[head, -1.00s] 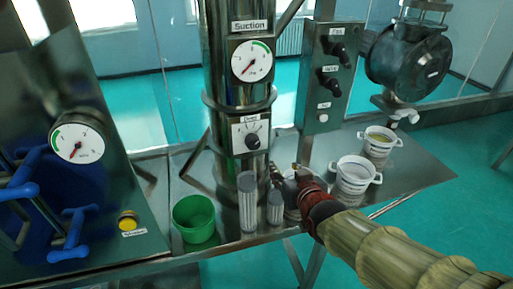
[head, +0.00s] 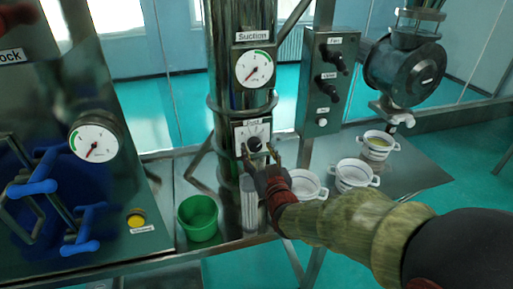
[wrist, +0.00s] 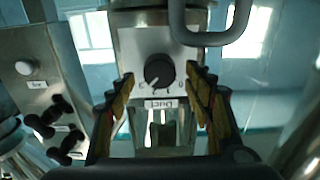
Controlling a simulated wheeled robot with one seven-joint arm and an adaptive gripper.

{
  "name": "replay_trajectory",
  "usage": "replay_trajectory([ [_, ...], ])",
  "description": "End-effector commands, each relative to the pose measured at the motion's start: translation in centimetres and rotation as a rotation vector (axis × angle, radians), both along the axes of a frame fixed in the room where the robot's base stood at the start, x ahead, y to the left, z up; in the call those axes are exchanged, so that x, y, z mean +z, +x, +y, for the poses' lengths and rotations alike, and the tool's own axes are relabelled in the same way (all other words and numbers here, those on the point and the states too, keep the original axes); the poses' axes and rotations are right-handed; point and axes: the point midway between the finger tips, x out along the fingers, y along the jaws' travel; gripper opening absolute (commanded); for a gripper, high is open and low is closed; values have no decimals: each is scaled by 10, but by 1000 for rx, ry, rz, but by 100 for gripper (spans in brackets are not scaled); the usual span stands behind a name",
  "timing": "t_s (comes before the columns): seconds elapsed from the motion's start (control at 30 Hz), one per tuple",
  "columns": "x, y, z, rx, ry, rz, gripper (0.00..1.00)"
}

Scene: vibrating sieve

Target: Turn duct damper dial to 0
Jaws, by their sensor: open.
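The duct damper dial (head: 255,144) is a black round knob on a white plate on the steel duct, below the suction gauge. In the wrist view the dial (wrist: 159,70) shows upside down, with its label below it and scale marks around it; I cannot read the setting surely. My gripper (head: 261,156) is just in front of the dial in the head view, its fingertips near the knob's lower part. In the wrist view my gripper (wrist: 162,100) is open, with one finger on each side of the dial plate and apart from the knob.
The suction gauge (head: 255,69) is above the dial. A switch box (head: 322,85) stands to the right. A green cup (head: 198,218), a pale cylinder (head: 249,205) and white pots (head: 355,175) stand on the steel table below. A grey bent bar (wrist: 207,38) passes close to the dial in the wrist view.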

Motion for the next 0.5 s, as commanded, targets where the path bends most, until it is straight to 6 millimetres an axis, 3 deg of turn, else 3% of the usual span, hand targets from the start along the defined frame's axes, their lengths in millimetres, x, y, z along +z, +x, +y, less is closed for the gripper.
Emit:
replay_trajectory([
  [0.2, 0, 16, 5, 0, 0, 0, 52],
  [0.5, 0, 18, 5, 0, 0, 0, 52],
])
